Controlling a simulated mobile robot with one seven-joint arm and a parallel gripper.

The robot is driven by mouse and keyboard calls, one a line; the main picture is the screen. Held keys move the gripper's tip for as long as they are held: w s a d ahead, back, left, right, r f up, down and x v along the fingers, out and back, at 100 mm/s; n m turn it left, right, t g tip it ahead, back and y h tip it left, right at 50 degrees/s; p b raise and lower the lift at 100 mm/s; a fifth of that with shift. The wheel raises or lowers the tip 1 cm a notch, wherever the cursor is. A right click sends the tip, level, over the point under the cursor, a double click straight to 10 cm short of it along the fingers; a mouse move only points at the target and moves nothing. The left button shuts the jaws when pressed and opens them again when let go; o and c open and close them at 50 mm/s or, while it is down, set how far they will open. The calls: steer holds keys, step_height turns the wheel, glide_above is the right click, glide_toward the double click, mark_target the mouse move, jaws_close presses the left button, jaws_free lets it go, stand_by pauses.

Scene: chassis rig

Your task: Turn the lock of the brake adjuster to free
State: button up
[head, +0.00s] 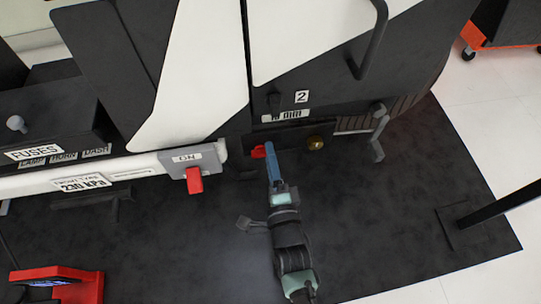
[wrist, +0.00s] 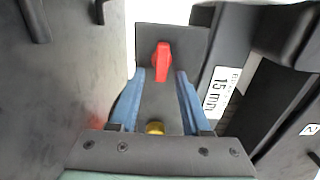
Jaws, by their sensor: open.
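The brake adjuster looks to be a dark plate (wrist: 190,42) low on the chassis, carrying a red lock lever (wrist: 162,62) and a round brass knob (wrist: 155,128). In the head view the red lever (head: 258,152) shows left of my blue fingers, and the brass knob (head: 315,142) is to their right. My gripper (wrist: 160,75) is open and empty, one finger on each side of the lever in the wrist view. I cannot tell whether the tips reach past the lever or stop short of it. In the head view my gripper (head: 270,148) partly covers the plate.
A second red handle (head: 195,180) hangs on a grey plate marked ON to the left. A size label (wrist: 222,92) sits beside the adjuster. A metal bracket (head: 379,130) juts out at right. Dark mat floor (head: 370,220) is clear to the lower right.

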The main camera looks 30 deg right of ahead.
steer(key=p+v, duration=0.5)
steer(key=v, duration=0.8)
